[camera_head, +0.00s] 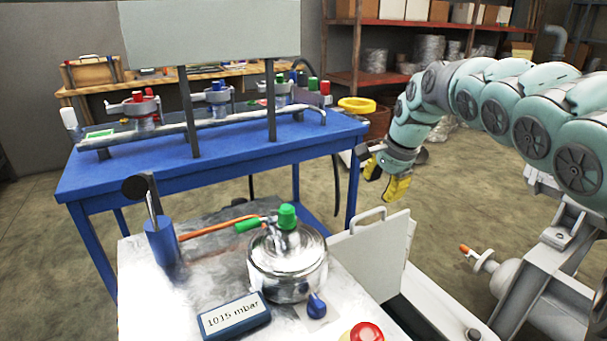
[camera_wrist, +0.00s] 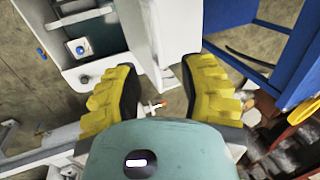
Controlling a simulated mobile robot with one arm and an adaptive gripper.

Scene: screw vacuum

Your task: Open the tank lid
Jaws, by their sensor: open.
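The tank (camera_head: 288,278) is a round metal vessel on the white cart top in the head view. Its shiny lid (camera_head: 287,248) lies flat on top, with a green-capped fitting (camera_head: 287,216) in the middle and a green handle (camera_head: 247,225) at its left. My gripper (camera_head: 386,178) hangs to the right of and beyond the tank, well apart from it. In the wrist view its yellow-padded fingers (camera_wrist: 158,92) are spread wide with nothing between them. The tank is not recognisable in the wrist view.
A white upright panel with a handle (camera_head: 372,255) stands between the tank and my arm. A gauge reading 1015 mbar (camera_head: 234,316), a blue knob (camera_head: 316,306), a red button (camera_head: 366,332) and a blue cylinder (camera_head: 161,242) surround the tank. A blue table (camera_head: 230,146) stands behind.

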